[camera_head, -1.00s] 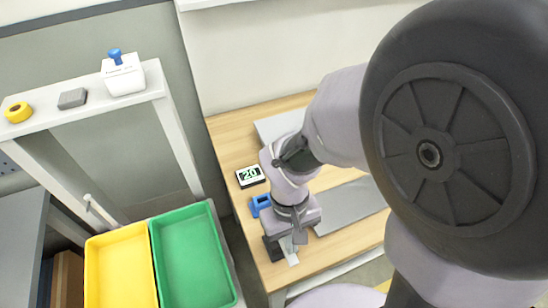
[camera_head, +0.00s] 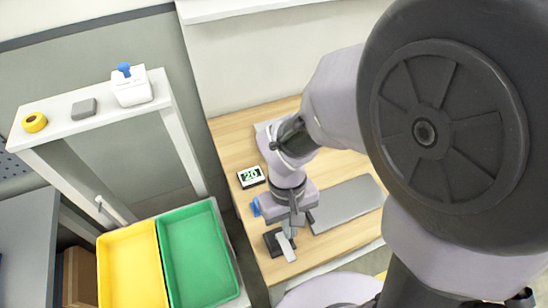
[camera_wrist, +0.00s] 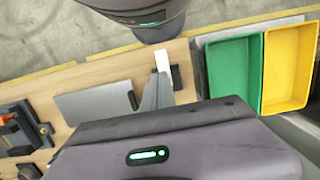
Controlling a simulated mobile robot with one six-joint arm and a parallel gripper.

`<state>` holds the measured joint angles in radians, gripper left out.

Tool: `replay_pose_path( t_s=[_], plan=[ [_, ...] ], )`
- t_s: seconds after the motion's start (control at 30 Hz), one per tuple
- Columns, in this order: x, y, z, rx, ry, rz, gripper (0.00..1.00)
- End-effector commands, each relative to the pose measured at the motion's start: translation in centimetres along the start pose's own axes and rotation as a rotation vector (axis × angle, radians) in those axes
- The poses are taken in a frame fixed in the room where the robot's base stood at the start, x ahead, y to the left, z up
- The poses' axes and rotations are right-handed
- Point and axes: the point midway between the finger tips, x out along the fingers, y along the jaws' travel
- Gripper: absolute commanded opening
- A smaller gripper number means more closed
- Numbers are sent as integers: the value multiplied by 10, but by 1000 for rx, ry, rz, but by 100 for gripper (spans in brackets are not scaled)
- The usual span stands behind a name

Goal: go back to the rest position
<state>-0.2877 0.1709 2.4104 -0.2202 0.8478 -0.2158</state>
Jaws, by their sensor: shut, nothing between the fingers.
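My gripper (camera_head: 291,226) is at the near left end of the wooden table, pointing down. Its fingers are closed together and hold nothing. In the wrist view my gripper (camera_wrist: 157,92) shows as a narrow grey pair of fingers beyond the dark wrist housing. A pale strip (camera_head: 285,247) and a black block (camera_head: 272,242) lie close to the fingertips; I cannot tell whether the fingers touch them. The pale strip also shows in the wrist view (camera_wrist: 162,58).
A display reading 20 (camera_head: 251,177), a mostly hidden blue object (camera_head: 256,207) and a grey plate (camera_head: 347,204) are on the table. A yellow bin (camera_head: 133,268) and a green bin (camera_head: 197,255) stand to the left. A white shelf (camera_head: 100,112) carries small items.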

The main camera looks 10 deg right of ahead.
Motion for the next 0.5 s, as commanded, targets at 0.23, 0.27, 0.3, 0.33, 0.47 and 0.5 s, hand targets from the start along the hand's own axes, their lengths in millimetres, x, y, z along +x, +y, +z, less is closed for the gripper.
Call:
replay_pose_path(
  t_s=[0.23, 0.27, 0.3, 0.33, 0.47, 0.5],
  plan=[
    [0, 0, 0, 0, 0, 0, 0],
    [0, 0, 0, 0, 0, 0, 0],
    [0, 0, 0, 2, 3, -1, 0],
    [-2, 1, -1, 11, 11, -3, 0],
    [-28, 10, -3, 162, 168, -50, 0],
    [-41, 15, -1, 238, 244, -77, 0]
  ],
)
